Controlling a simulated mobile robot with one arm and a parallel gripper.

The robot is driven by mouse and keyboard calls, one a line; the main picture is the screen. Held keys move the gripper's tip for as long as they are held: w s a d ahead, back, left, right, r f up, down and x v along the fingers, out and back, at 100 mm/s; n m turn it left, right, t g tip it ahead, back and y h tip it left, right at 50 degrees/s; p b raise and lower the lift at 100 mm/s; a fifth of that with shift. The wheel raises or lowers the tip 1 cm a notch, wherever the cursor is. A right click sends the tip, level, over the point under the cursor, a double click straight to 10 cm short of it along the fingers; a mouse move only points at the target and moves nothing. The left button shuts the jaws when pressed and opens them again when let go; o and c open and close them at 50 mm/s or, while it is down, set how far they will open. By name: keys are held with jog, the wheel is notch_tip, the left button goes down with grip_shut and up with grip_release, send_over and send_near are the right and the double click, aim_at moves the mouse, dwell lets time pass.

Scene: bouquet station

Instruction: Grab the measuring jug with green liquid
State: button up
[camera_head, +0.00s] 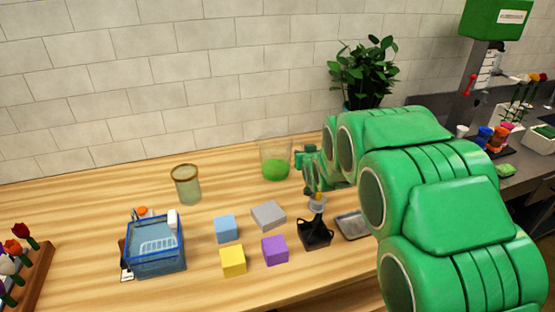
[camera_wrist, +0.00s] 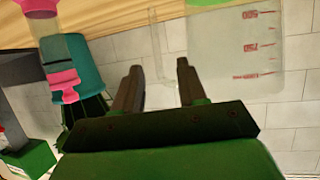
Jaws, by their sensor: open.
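The clear measuring jug (camera_head: 275,152) stands upright on the wooden counter near the back wall, with green liquid in its lower part. My gripper (camera_head: 308,166) is just to the right of it. In the wrist view the jug (camera_wrist: 225,55) appears upside down at the upper right, with red scale marks, and its handle (camera_wrist: 158,45) lines up between my two fingertips. My gripper (camera_wrist: 158,68) is open, with no contact visible. I cannot tell whether the fingers are around the handle or short of it.
A greenish glass beaker (camera_head: 186,186) stands left of the jug. Blue (camera_head: 226,228), yellow (camera_head: 233,261), purple (camera_head: 275,249) and grey (camera_head: 268,215) blocks lie in front. A blue basket (camera_head: 156,253) is at left, a black holder (camera_head: 315,235) near my arm, and a plant (camera_head: 365,72) behind.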

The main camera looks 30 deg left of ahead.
jog(key=shift+d+f+x, duration=0.1)
jog(key=shift+f+x, duration=0.05)
jog(key=shift+x, duration=1.45)
jog(key=shift+d+f+x, duration=0.1)
jog(key=shift+f+x, duration=0.1)
jog(key=shift+x, duration=1.4)
grip_shut()
